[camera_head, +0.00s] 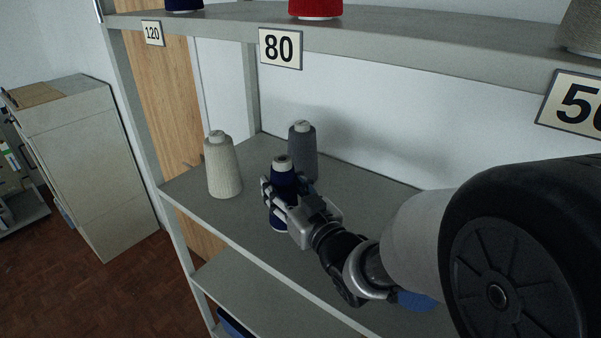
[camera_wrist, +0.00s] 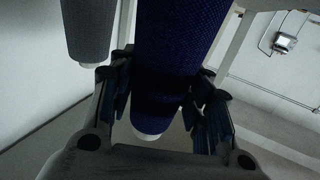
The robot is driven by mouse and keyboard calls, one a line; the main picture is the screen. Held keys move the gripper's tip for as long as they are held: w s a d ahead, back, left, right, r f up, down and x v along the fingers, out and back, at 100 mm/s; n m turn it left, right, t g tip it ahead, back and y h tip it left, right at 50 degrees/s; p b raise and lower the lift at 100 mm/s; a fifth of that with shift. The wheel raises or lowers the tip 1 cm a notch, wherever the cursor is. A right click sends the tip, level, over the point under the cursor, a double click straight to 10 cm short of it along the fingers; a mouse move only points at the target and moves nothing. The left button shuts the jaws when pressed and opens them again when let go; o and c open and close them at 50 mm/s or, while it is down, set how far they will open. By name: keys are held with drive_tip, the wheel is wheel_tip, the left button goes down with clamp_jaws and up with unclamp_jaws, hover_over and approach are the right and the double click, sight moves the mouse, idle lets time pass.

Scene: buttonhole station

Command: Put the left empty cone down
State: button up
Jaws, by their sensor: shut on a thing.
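My gripper (camera_head: 276,198) is shut on a navy blue cone (camera_head: 284,174) with a pale top, above or on the middle shelf (camera_head: 250,218). The cone stands about upright, and thread appears to cover it. In the wrist view the navy cone (camera_wrist: 180,45) fills the space between the two fingers (camera_wrist: 160,105), and its pale end shows. I cannot tell whether its base touches the shelf. A dark grey cone (camera_head: 305,153) stands just behind it, and also shows in the wrist view (camera_wrist: 88,30). A cream cone (camera_head: 223,169) stands to the left.
The upper shelf (camera_head: 400,38) runs overhead with labels 120 (camera_head: 152,33) and 80 (camera_head: 280,48), and red (camera_head: 316,8) and navy cones on it. A shelf post (camera_head: 140,115) stands at the left. Bare shelf shows between the cream and navy cones.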

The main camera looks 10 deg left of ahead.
drive_tip(key=shift+f, duration=0.1)
drive_tip(key=o, duration=1.1)
drive_tip(key=shift+c, duration=0.2)
drive_tip(key=shift+r, duration=0.2)
drive_tip(key=b+v, duration=0.9)
drive_tip(key=v, duration=0.3)
